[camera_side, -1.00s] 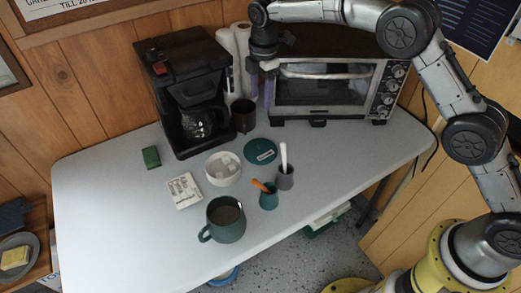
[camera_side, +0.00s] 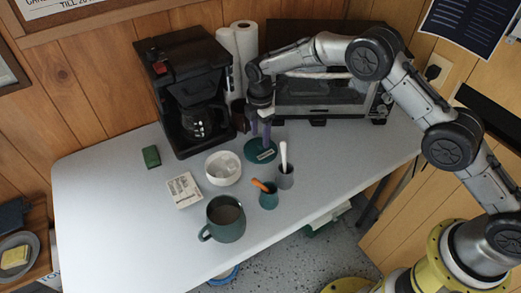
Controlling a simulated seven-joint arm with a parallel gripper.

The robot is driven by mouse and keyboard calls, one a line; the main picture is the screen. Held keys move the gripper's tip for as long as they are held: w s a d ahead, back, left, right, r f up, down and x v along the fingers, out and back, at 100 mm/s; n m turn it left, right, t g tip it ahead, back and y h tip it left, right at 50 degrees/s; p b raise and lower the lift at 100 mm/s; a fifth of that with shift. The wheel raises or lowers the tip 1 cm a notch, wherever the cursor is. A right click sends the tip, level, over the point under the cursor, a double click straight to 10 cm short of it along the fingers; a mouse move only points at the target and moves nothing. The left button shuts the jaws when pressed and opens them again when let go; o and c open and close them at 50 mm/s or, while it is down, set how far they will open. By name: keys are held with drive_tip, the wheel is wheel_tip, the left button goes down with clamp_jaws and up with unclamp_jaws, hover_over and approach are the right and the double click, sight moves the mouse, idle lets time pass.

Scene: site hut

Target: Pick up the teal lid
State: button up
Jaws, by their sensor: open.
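The teal lid (camera_side: 261,156) lies flat on the white table, a round disc with a small pale label. My gripper (camera_side: 261,142) points down right at the lid, its two purple fingers over the far part of it. The fingers are open. I cannot tell whether the fingertips touch the lid. The fingers hide a little of the lid's far edge.
A white bowl with pale cubes (camera_side: 223,168) is left of the lid. A grey cup with a white-handled utensil (camera_side: 285,177) and a teal cup (camera_side: 269,199) stand in front. A coffee maker (camera_side: 187,90) and toaster oven (camera_side: 318,103) stand behind. A teal mug (camera_side: 226,220) is nearer.

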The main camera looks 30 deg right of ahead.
sight(260, 144)
drive_tip(key=shift+f, duration=1.55)
drive_tip(key=shift+c, duration=0.2)
clamp_jaws()
